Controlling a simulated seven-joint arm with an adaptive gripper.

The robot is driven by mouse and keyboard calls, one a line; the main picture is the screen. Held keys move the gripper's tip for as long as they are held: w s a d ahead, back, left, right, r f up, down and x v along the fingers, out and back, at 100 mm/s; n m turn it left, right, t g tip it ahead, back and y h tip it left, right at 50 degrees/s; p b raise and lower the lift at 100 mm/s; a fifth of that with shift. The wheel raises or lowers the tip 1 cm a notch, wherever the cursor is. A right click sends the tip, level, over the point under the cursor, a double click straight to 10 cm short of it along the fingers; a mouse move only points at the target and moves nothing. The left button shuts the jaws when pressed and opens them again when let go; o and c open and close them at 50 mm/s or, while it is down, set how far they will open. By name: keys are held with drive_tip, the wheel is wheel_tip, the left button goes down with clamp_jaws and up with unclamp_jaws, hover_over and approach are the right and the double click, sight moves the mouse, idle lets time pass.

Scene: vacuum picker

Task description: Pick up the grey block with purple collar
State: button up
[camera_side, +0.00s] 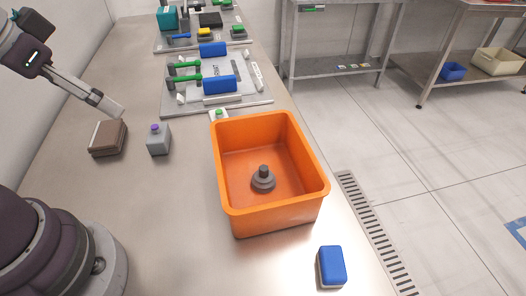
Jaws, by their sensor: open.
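The grey block with purple collar (159,143) stands upright on the metal table, left of the orange bin. Its small purple collar shows on top. My gripper (114,110) reaches in from the upper left and is open. Its tip is up and to the left of the grey block and apart from it, near the brown block in the picture. Nothing shows held in it, and its fingers are too small to make out.
A brown block (108,139) lies just left of the grey block. The orange bin (272,218) holds a dark grey round part (263,180). A blue block (331,266) lies at front right. Fixtures with green clamps (186,79) stand behind. The table in front of the grey block is clear.

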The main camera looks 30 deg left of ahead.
sight(156, 134)
drive_tip(key=shift+o, duration=0.3)
